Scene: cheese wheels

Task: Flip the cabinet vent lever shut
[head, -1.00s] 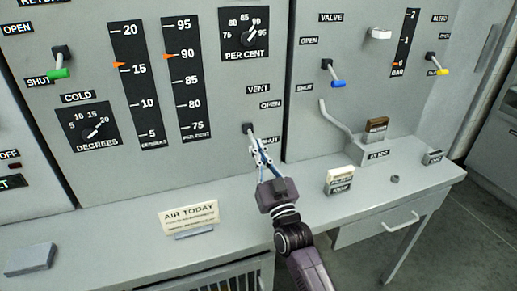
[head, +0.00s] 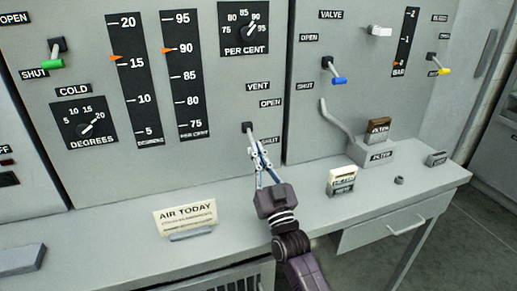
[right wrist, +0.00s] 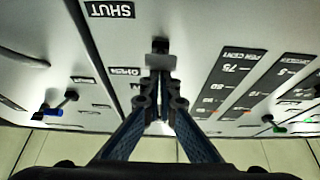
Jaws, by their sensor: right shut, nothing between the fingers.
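The vent lever's dark mount (head: 248,127) sits on the grey cabinet face, below the VENT label (head: 258,87) and between the OPEN label (head: 271,103) and the SHUT label (head: 268,139). My right gripper (head: 255,150) is shut and empty, its tips just below the mount and partly over the SHUT label. In the right wrist view the lever's grey handle (right wrist: 160,61) shows just beyond the fingertips (right wrist: 160,80). Whether they touch it, and how the lever is tilted, I cannot tell. My left gripper is not in view.
A shelf (head: 120,243) runs below the panel, with an AIR TODAY card (head: 186,216), a white block (head: 342,179) and a filter box (head: 375,152). Green (head: 52,64), blue (head: 338,80) and yellow (head: 444,71) levers stick out from the panels.

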